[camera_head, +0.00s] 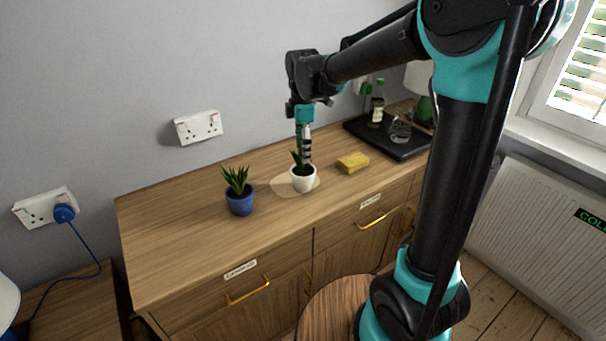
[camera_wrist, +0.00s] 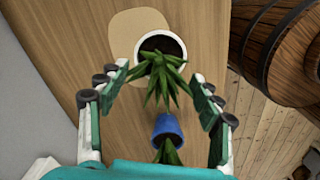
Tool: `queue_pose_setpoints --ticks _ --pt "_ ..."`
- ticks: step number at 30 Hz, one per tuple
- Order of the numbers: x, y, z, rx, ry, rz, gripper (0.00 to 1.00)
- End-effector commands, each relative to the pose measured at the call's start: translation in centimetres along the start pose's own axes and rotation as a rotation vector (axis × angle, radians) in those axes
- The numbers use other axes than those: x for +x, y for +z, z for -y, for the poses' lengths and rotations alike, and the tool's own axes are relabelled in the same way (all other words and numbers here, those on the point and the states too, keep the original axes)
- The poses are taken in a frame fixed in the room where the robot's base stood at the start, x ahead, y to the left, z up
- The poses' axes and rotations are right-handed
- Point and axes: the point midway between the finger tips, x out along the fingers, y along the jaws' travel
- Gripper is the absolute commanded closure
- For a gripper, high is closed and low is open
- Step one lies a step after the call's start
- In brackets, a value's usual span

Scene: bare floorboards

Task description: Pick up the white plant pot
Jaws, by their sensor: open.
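The white plant pot (camera_head: 303,180) stands upright on the wooden cabinet top, on a pale round mat (camera_head: 282,188), with a green spiky plant in it. In the wrist view the white pot (camera_wrist: 176,39) shows ahead of the fingertips, with its dark soil and leaves seen from above. My gripper (camera_head: 304,150) points down above the pot, close over the plant. In the wrist view my gripper (camera_wrist: 160,92) is open, its two fingers wide apart on either side of the leaves. Nothing is held between them. I cannot tell whether a finger touches the leaves.
A blue plant pot (camera_head: 240,201) stands left of the white one. A yellow sponge (camera_head: 352,163) lies to the right. A black tray (camera_head: 394,140) with a bottle (camera_head: 376,106) and a glass is at the back right. The cabinet's left part is clear.

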Motion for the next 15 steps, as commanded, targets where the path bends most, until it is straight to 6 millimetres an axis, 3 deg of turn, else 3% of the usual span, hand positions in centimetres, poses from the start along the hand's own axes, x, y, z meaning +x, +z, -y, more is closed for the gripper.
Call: queue_pose_setpoints --ticks 4,11,15 --pt "1.38 0.02 0.01 0.000 0.000 0.000 0.35" --pt "1.59 0.03 0.03 0.001 0.000 0.000 0.35" --pt "1.58 0.03 0.03 0.001 0.000 0.000 0.48"
